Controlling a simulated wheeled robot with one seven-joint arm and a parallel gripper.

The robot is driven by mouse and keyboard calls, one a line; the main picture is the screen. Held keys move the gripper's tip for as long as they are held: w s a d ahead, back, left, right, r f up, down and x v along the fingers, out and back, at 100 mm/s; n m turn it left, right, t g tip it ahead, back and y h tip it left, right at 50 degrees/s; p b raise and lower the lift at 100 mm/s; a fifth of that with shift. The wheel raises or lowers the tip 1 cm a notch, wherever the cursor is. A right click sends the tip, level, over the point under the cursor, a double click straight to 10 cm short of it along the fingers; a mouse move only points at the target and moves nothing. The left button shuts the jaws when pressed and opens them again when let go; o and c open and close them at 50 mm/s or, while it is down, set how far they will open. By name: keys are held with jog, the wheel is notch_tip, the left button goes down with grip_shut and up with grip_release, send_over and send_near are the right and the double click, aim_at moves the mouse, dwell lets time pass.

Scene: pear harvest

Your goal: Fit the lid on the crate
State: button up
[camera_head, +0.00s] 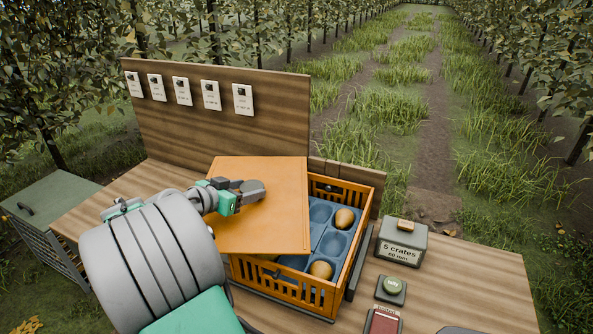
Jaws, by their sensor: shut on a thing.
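The orange lid (283,215) is a flat panel over the left part of the orange crate (291,297). It is turned relative to the crate and sticks out past the crate's left side. My gripper (254,190) is over the lid's middle and shut on the lid; the exact grip is hard to see. The crate's right part is uncovered and shows a blue tray (335,243) with cups and pears, such as one pear (344,218) at the back and another (321,269) nearer the front. The lid hides the crate's left part.
The crate stands on a wooden bench (455,275) with a backboard (215,110) carrying several white cards. A grey-green cabinet (45,205) stands at left.

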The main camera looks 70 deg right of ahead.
aim_at(298, 202)
jog(key=s+d+m+g, duration=0.1)
jog(key=s, duration=0.3)
jog(key=s+d+m+g+y+p, duration=0.1)
jog(key=s+d+m+g, duration=0.1)
jog(key=s, duration=0.3)
jog(key=s+d+r+m+g+y+p, duration=0.1)
jog(key=s+d, duration=0.1)
jog(key=s, duration=0.3)
jog(key=shift+d+m+g, duration=0.1)
jog(key=shift+m+g, duration=0.2)
jog(key=shift+g, duration=0.1)
jog(key=shift+s+f+y, duration=0.1)
jog(key=shift+s+y, duration=0.15)
jog(key=shift+y, duration=0.05)
jog(key=shift+f+b, duration=1.25)
jog(key=shift+f, duration=1.6)
jog(key=shift+w+b, duration=0.15)
jog(key=shift+b, duration=0.45)
jog(key=shift+f+b, duration=0.65)
jog(key=shift+f, duration=0.05)
jog(key=o, duration=1.4)
jog(key=shift+r, duration=0.1)
jog(key=shift+o, duration=0.2)
jog(key=shift+p+v, duration=0.8)
jog(key=shift+v, duration=4.8)
